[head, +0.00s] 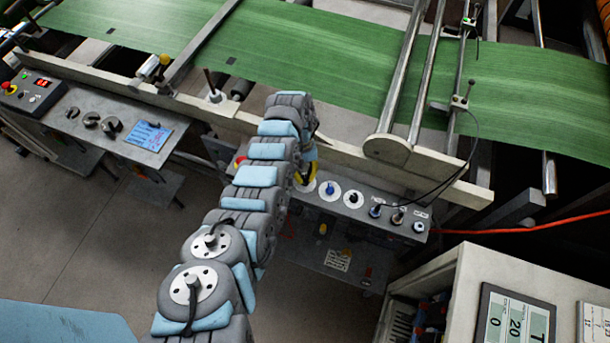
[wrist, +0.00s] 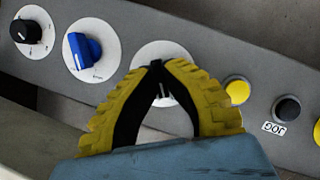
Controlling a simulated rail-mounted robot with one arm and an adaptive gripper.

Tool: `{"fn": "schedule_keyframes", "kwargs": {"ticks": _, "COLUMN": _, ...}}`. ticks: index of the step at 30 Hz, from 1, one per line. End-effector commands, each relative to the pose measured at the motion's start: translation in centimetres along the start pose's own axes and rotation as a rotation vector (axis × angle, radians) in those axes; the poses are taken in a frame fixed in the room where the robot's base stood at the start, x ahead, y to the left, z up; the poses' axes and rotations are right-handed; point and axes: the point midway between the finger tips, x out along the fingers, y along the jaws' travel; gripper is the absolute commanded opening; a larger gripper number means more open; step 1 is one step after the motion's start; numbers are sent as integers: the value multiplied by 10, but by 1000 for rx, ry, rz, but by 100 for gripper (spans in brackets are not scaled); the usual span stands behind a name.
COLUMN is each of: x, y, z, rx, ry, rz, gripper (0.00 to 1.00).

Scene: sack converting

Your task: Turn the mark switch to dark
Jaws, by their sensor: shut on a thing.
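My gripper (wrist: 156,66) is shut over a round white dial (wrist: 145,52) on the grey control panel, with its yellow-and-black fingertips together at the dial's middle. The fingers hide most of the knob they hold. In the head view my gripper (head: 305,172) reaches down to the panel's left part. Next to this dial is a blue knob (wrist: 84,51) on its own white dial, also in the head view (head: 330,188). Beyond it is a black knob (wrist: 26,32), also in the head view (head: 353,198). The dial lettering is too small to read, so I cannot tell which switch is the mark switch.
A yellow button (wrist: 238,91) and a black button (wrist: 287,109) labelled JOG lie to the right in the wrist view. Several more switches (head: 398,216) sit at the panel's right end. A cream rail (head: 340,160) and the green web (head: 300,45) lie behind the panel.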

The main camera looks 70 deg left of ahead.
Motion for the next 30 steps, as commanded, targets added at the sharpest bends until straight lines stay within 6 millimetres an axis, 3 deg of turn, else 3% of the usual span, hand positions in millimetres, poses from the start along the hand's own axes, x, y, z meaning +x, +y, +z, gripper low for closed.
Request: {"fn": "schedule_keyframes", "kwargs": {"ticks": 30, "x": 2, "y": 2, "z": 0, "rx": 499, "ry": 1, "rz": -205, "gripper": 0}}
